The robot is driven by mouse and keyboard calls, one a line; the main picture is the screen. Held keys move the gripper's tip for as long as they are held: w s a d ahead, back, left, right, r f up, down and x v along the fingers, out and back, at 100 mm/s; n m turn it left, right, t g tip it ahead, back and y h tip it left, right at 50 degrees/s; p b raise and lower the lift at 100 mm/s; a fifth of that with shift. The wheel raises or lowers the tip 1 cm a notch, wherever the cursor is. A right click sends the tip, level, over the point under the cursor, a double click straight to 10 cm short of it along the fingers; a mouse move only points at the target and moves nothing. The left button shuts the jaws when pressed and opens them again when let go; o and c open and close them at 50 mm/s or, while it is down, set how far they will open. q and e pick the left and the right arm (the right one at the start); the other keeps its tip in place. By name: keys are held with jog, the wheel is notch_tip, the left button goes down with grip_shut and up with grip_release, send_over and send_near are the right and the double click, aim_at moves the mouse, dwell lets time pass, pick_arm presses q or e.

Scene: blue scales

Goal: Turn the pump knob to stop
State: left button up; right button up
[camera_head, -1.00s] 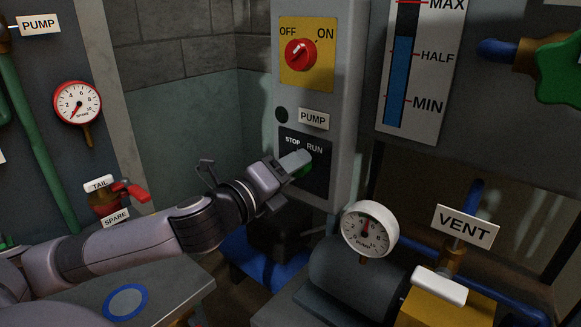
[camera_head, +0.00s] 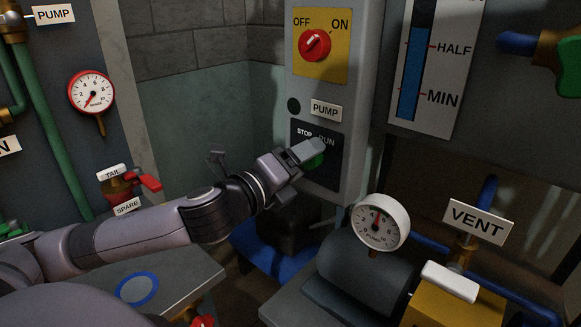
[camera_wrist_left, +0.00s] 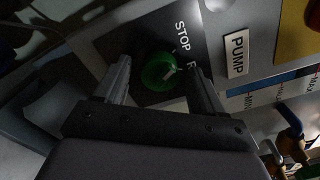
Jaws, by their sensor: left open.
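The green pump knob (camera_head: 314,161) sits on a dark plate (camera_head: 325,172) marked STOP and RUN, below a PUMP label, on the grey control box. My left gripper (camera_head: 306,152) is at the knob and partly covers it and the word RUN. In the left wrist view the knob (camera_wrist_left: 158,72) lies between the two spread fingers of my left gripper (camera_wrist_left: 162,80), with gaps on both sides. A pale pointer mark on the knob faces the RUN side, whose lettering is partly hidden by a finger. My right gripper is not in view.
A red OFF/ON switch (camera_head: 315,44) on a yellow plate is above the knob. A pump gauge (camera_head: 380,224) and a VENT sign (camera_head: 475,220) stand at lower right. A grey bench (camera_head: 180,285) is below my left arm.

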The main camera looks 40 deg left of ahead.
pick_arm(q)
jog(key=s+p, duration=0.4)
jog(key=s, duration=0.2)
jog(key=shift+s+a, duration=0.25)
jog(key=shift+s, duration=0.15)
dwell(0.8)
jog(key=shift+f, duration=0.1)
